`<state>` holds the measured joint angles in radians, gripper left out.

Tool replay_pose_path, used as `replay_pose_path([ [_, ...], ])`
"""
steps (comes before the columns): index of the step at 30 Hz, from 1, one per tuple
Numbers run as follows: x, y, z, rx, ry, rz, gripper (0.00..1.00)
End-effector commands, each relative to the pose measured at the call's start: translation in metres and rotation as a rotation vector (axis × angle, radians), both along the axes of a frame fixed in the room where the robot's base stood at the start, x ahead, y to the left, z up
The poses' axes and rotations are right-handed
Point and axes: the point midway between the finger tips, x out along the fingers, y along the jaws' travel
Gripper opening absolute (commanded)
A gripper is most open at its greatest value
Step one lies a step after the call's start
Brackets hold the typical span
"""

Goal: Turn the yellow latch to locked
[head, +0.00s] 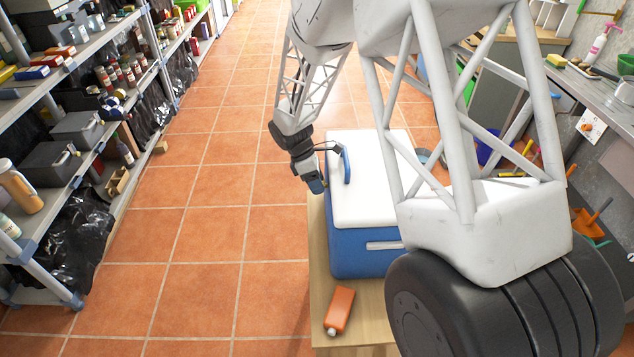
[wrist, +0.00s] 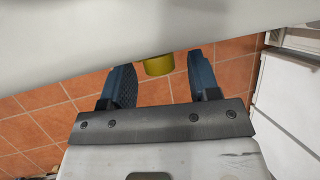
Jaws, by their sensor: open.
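The yellow latch (wrist: 158,66) shows in the wrist view as a short yellow piece, partly covered by a large pale surface. It lies between my two blue fingers, with a gap on each side. My gripper (wrist: 160,84) is open, with nothing clamped in it. In the head view my gripper (head: 316,186) hangs at the left edge of a blue cooler (head: 362,238) with a white lid (head: 371,205). The latch cannot be made out in the head view, and its turn position is unclear.
The cooler stands on a wooden table (head: 317,270). An orange bottle (head: 339,308) with a white cap lies in front of it. Loaded shelves (head: 75,130) line the left; the tiled floor between is clear.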

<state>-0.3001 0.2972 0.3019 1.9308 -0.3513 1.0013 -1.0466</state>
Motion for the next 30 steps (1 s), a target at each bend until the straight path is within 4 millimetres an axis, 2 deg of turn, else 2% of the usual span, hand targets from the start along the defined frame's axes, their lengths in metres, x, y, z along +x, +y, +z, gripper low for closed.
replay_pose_path([
  [10, -0.0007, -0.0011, -0.0025, 0.000, 0.000, 0.000, 0.56],
  [20, -0.0007, -0.0011, -0.0024, 0.000, 0.000, 0.000, 0.08],
  [30, -0.0023, -0.0016, -0.0020, -0.004, -0.059, -0.001, 0.08],
])
